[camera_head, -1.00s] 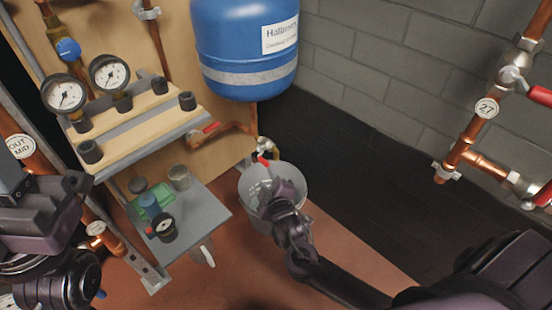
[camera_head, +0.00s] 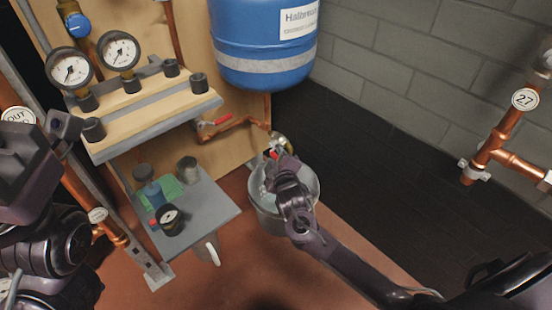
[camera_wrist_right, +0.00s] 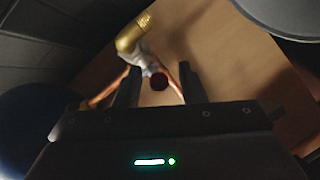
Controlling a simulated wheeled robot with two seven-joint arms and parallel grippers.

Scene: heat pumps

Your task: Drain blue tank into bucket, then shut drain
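The blue tank (camera_head: 250,45) with a pale band hangs at the top middle of the head view. Below it, a drain valve with a brass end (camera_wrist_right: 132,36) and a dark red handle (camera_wrist_right: 160,82) shows in the right wrist view. My right gripper (camera_head: 279,157) is above the grey bucket (camera_head: 268,216), right by the valve. In the wrist view its two fingers (camera_wrist_right: 158,86) are apart, with the handle's end between them; I cannot see contact. The bucket stands on the floor under the valve. My left gripper is dark at the left edge; its fingers are unclear.
A wooden shelf with two gauges (camera_head: 120,55) stands left. Below it, a grey shelf (camera_head: 215,205) holds several small items. A red-handled valve (camera_head: 216,122) sits on the copper pipe. Copper pipes (camera_head: 500,140) stand right. Dark floor (camera_head: 400,180) lies clear right of the bucket.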

